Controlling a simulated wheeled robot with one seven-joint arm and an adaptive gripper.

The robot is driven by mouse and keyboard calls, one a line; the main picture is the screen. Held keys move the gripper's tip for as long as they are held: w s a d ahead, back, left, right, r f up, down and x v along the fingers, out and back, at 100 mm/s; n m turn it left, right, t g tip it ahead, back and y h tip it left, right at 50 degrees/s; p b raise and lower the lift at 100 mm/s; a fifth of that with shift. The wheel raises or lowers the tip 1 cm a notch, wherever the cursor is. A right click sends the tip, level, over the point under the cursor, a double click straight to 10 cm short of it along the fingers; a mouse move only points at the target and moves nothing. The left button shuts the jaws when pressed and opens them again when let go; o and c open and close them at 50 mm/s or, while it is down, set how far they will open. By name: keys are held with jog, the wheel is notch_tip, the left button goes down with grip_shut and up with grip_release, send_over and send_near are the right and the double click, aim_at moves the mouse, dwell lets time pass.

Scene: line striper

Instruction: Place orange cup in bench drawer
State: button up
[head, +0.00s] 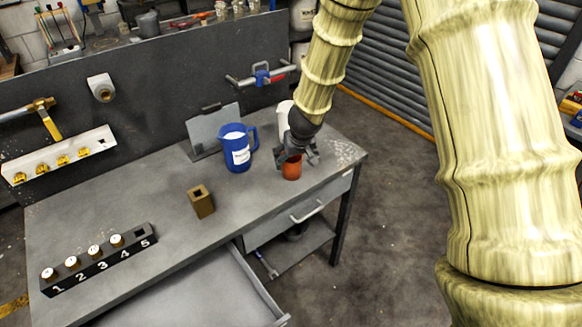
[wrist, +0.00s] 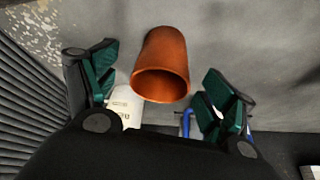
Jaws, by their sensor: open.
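The orange cup (head: 292,168) stands on the right part of the grey bench, and it also shows in the wrist view (wrist: 162,66) between my fingers. My gripper (head: 298,158) is open, just above and around the cup. In the wrist view its green-padded fingers (wrist: 158,92) stand apart on both sides, with gaps to the cup. A bench drawer (head: 190,295) is pulled open at the front left of the bench and looks empty where visible. Another drawer (head: 300,212) with a handle, under the right end, looks shut.
A blue jug (head: 237,150) and a white container (head: 283,112) stand close to my gripper. A brown block (head: 201,203) with a square hole sits mid-bench. A black numbered rack (head: 98,262) with white-topped pieces lies at the left. The bench between block and cup is clear.

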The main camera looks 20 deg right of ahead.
jog(key=shift+p+x, duration=0.45)
jog(key=shift+x, duration=2.15)
jog(key=shift+w+a, duration=0.15)
jog(key=shift+a, duration=0.05)
jog(key=shift+r, duration=0.1)
jog(key=c, duration=1.2)
jog(key=shift+r, duration=0.15)
